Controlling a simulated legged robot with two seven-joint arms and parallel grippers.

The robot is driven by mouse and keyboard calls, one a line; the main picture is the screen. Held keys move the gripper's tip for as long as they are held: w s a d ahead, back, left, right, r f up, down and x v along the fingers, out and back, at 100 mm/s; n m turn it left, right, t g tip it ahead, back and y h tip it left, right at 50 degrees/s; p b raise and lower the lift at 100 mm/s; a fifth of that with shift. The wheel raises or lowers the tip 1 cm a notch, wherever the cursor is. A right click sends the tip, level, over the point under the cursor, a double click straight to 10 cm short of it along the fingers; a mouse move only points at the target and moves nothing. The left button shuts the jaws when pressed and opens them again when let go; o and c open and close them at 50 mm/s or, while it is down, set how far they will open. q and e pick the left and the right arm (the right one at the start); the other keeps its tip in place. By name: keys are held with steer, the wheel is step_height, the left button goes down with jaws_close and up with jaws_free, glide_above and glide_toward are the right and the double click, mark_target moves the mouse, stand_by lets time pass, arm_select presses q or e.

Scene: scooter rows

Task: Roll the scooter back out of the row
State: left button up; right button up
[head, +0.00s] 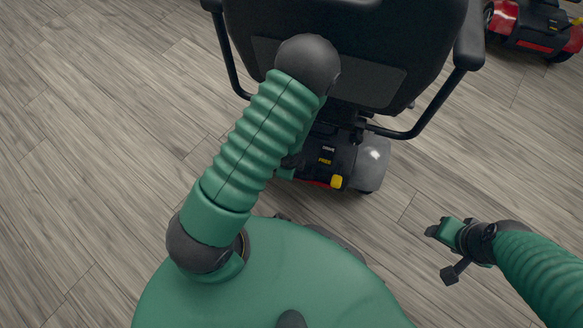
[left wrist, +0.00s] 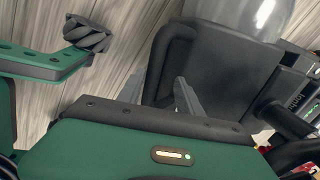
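The scooter (head: 325,75) stands just in front of me, its black seat back towards me and an armrest on each side. My left arm reaches over to the seat's left part. Little of my left gripper (head: 285,173) shows, low beside the rear housing. In the left wrist view one dark-tipped finger (left wrist: 88,35) stands apart, touching nothing; the other finger cannot be made out. My right gripper (head: 441,254) is open and empty, right of the scooter.
Another red and black scooter (head: 535,22) stands at the far upper right. The grey wood-plank floor (head: 90,130) is clear to the left, and also between my right gripper and the far scooter. My own green body fills the bottom middle.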

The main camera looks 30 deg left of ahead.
arm_select(q)
steer(key=s+r+p, duration=0.3)
steer(key=r+p, duration=0.5)
steer(key=r, duration=0.7)
steer(key=shift+d+r, duration=0.4)
steer(key=shift+d, duration=0.05)
arm_select(e)
steer(key=w+v, duration=0.2)
steer(key=v, duration=0.6)
steer(key=shift+s+r, duration=0.15)
steer(key=shift+r, duration=0.4)
arm_select(q)
steer(key=shift+s, duration=0.15)
